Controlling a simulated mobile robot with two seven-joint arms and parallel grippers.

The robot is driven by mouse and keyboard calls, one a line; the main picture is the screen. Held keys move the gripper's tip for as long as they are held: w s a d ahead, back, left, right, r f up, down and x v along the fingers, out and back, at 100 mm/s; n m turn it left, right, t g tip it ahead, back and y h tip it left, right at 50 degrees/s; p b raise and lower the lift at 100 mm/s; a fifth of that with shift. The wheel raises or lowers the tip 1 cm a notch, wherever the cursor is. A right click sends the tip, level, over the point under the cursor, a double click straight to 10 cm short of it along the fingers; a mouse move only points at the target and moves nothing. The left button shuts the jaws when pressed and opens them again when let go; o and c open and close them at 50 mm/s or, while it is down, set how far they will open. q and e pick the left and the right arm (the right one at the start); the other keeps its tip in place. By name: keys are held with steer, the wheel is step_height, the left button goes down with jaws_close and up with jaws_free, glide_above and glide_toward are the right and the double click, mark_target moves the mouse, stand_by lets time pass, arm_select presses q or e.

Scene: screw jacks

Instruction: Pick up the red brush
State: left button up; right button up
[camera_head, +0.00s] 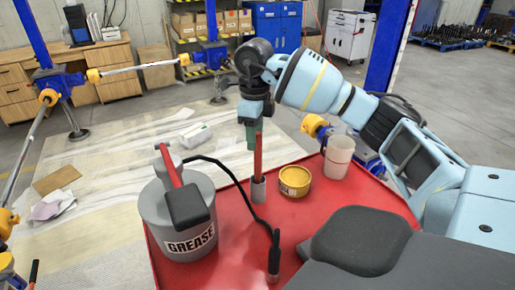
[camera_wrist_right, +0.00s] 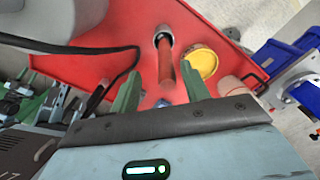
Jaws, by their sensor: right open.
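The red brush (camera_head: 258,152) stands upright on the red tabletop, its lower end a grey cylinder (camera_head: 258,189). In the right wrist view the red handle (camera_wrist_right: 166,62) points up toward my right gripper, between its two green fingers. My right gripper (camera_head: 252,134) is right at the top of the handle and points down. Its fingers are apart, with a gap beside the handle in the wrist view (camera_wrist_right: 160,78). The near finger partly hides the handle's top in the head view. My left gripper is not in view.
The red tabletop (camera_head: 224,272) also holds a grey grease bucket (camera_head: 160,222) with a black hose (camera_head: 240,190) close to the brush, a yellow tin (camera_head: 295,181) and a translucent cup (camera_head: 338,158). Jack stands and poles are at the left.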

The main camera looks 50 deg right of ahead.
mark_target(258, 148)
steer(key=f, duration=0.2)
steer(key=d+f, duration=0.1)
steer(key=f, duration=0.1)
steer(key=shift+s+f, duration=0.1)
steer(key=shift+f, duration=0.45)
jaws_close()
